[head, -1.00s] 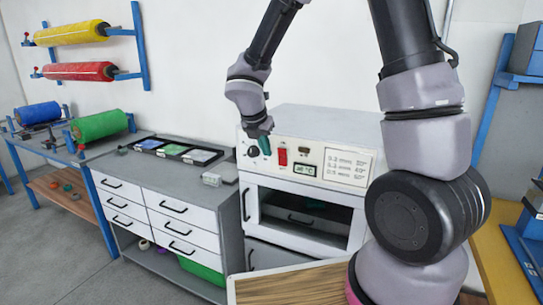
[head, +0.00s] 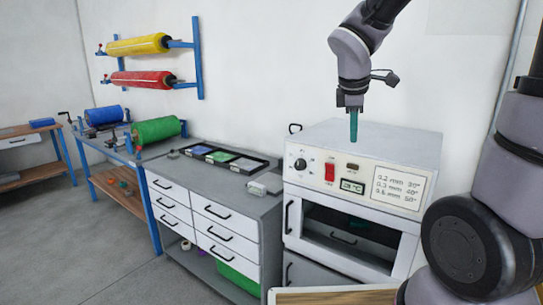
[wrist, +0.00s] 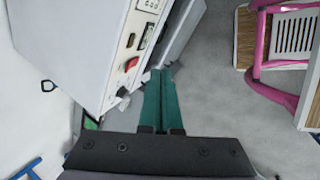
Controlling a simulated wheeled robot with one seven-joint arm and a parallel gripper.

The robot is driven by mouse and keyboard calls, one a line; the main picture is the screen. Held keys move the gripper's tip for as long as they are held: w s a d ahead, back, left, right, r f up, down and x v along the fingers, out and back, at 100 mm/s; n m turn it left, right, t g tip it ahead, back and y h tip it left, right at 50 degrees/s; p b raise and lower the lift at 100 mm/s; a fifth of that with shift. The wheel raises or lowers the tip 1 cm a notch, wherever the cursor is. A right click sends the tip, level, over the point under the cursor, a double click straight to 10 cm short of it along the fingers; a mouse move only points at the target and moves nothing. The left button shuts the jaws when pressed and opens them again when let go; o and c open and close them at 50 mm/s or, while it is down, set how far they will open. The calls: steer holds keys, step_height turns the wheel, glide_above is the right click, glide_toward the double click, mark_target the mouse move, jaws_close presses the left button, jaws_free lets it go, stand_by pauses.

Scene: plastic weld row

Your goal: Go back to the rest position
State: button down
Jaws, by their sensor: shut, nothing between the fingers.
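My gripper (head: 354,126) hangs fingers down in the head view, in front of the top of the white oven (head: 370,141). Its teal fingers are shut with nothing between them. In the wrist view the gripper (wrist: 162,75) points down past the oven's front panel, with grey floor below. The oven panel has a dial (head: 300,164), a red switch (head: 330,171) and a small display (head: 352,186). The display's digits are hard to read. The oven's front opening shows a dark inside with a rack.
A grey drawer cabinet (head: 217,217) stands left of the oven, with a tray of coloured sheets (head: 222,157) on top. Film rolls, such as the green roll (head: 156,130), sit further left. A wood-topped surface (head: 330,296) is at the bottom. The floor at left is clear.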

steer(key=s+d+r+m+t+y, duration=0.3)
steer(key=s+r+m, duration=0.6)
steer(key=m, duration=0.9)
steer(key=shift+s+r+m+y, duration=0.4)
steer(key=shift+s+y, duration=0.3)
steer(key=shift+s, duration=1)
